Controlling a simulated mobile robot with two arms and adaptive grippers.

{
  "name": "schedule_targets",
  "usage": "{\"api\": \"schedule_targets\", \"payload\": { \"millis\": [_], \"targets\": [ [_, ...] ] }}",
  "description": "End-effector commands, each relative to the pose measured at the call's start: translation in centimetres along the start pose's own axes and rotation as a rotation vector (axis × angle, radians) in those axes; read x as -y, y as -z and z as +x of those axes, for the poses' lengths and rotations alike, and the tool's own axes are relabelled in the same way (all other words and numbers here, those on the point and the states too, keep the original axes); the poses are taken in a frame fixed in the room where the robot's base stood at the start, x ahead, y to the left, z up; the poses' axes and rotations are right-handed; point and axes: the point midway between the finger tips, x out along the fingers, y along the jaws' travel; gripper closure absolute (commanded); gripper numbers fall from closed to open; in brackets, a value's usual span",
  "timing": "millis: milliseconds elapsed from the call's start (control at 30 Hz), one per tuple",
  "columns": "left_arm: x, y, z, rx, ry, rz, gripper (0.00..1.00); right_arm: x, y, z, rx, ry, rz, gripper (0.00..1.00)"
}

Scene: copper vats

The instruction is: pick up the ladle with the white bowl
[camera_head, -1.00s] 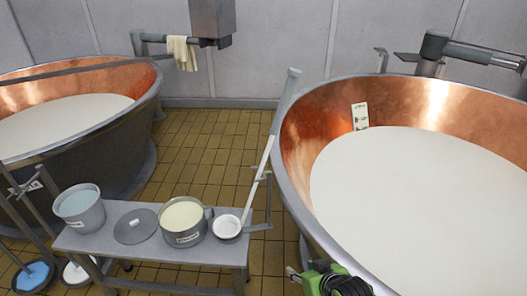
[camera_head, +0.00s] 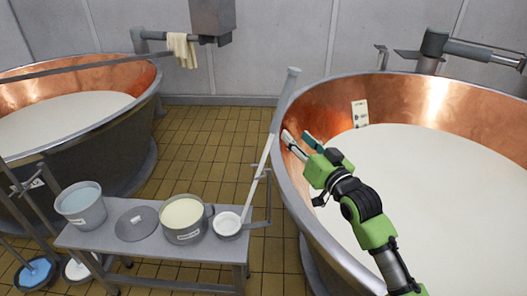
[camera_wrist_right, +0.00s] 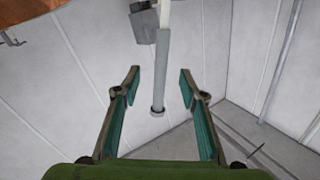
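The ladle has a white bowl (camera_head: 228,222) at the right end of the bench. Its long handle (camera_head: 262,165) slants up and to the right to a grey grip (camera_head: 286,97) beside the right vat's rim. My right gripper (camera_head: 297,139) is open and empty over the near-left rim of the right vat, close to the upper handle in the picture. In the right wrist view my open fingers (camera_wrist_right: 158,78) frame the handle's grey end (camera_wrist_right: 160,72), with a gap to each side; I cannot tell how far ahead it is. My left gripper is not in view.
The bench (camera_head: 150,241) also holds a pot of cream liquid (camera_head: 184,214), a round lid (camera_head: 137,222) and a bucket of bluish liquid (camera_head: 81,203). The right copper vat (camera_head: 405,95) holds white liquid under my right arm. Another vat (camera_head: 105,140) stands left.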

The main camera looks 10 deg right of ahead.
Motion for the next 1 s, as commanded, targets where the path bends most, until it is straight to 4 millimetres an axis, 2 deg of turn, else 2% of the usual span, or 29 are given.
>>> {"api": "schedule_targets", "payload": {
  "millis": [100, 300, 567, 800, 1000],
  "targets": [
    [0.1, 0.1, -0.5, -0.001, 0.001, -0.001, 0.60, 0.1, 0.2, 2.6, 0.002, -0.001, 0.001, 0.62],
    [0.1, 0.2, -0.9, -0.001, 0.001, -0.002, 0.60, 0.1, 0.0, 5.6, 0.003, -0.001, -0.001, 0.62],
    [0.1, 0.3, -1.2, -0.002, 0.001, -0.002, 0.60, 0.2, 0.1, 7.2, 0.004, 0.000, -0.001, 0.62],
    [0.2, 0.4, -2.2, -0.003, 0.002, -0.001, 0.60, 0.4, 0.4, 10.3, 0.004, -0.001, -0.002, 0.62],
    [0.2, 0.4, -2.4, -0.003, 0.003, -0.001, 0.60, 0.4, 0.3, 11.7, 0.004, -0.001, -0.002, 0.62]
  ]
}}
